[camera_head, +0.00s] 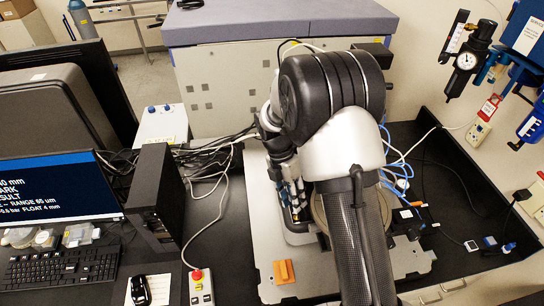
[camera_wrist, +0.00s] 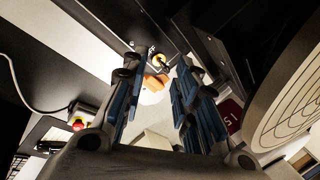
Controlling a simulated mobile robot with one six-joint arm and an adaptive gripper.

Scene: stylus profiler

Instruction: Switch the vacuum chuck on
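The round vacuum chuck, with fine ring grooves on its face, shows at the right edge of the wrist view (camera_wrist: 290,95). In the head view my arm hides most of it, and only part of its rim (camera_head: 319,212) shows. My gripper (camera_head: 297,212) points down beside the chuck, on its left. In the wrist view its two blue-padded fingers (camera_wrist: 157,72) stand apart with nothing held. A rounded orange and pale part (camera_wrist: 154,86) shows beyond the gap between them. An orange block (camera_head: 285,271) sits on the pale base plate; I cannot tell whether it is the chuck's switch.
A red stop button (camera_head: 197,275) on a small box stands left of the plate. A black tower (camera_head: 154,195), monitor (camera_head: 60,187) and keyboard (camera_head: 62,268) are farther left. A gauge and regulator (camera_head: 467,62) hang at upper right. Blue tubes and cables lie right of my arm.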

